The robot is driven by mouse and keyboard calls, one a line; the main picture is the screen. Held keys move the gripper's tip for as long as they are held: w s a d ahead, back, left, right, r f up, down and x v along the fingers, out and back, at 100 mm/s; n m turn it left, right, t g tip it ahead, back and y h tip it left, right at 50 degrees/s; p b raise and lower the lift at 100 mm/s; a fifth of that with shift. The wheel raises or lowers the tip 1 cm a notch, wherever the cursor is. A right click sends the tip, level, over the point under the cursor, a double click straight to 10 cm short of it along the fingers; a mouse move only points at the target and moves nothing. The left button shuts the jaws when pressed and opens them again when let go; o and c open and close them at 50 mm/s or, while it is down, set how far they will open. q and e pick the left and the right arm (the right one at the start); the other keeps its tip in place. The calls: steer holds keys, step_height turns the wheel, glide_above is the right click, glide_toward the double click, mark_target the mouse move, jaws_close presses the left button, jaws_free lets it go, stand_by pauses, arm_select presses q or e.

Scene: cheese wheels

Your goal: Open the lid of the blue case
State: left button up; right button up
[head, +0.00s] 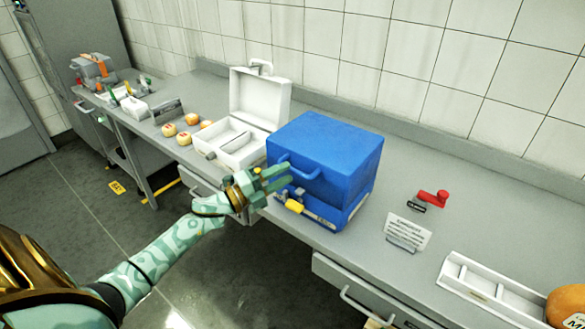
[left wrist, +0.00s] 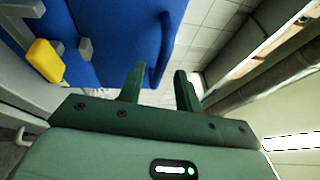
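The blue case (head: 326,155) stands on the grey counter with its lid down. A blue handle (head: 299,169) sticks out from the lid's front. A yellow latch (head: 294,206) is on the lower front; it also shows in the left wrist view (left wrist: 46,61). My left gripper (head: 286,178) is at the case's front left, close to the handle. In the left wrist view its two fingers (left wrist: 160,88) are apart, with the blue handle (left wrist: 163,50) just beyond them. I cannot tell whether a finger touches it. My right gripper is not in view.
An open white case (head: 240,145) stands just left of the blue case. Several cheese wheels (head: 184,138) lie farther left. A red object (head: 433,196), a sign (head: 407,232) and a white tray (head: 490,290) are to the right. Drawers are below the counter.

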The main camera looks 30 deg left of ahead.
mark_target(293, 168)
arm_select(q)
steer(key=shift+x, duration=1.85)
steer(key=shift+s, duration=0.1)
steer(key=shift+c, duration=0.3)
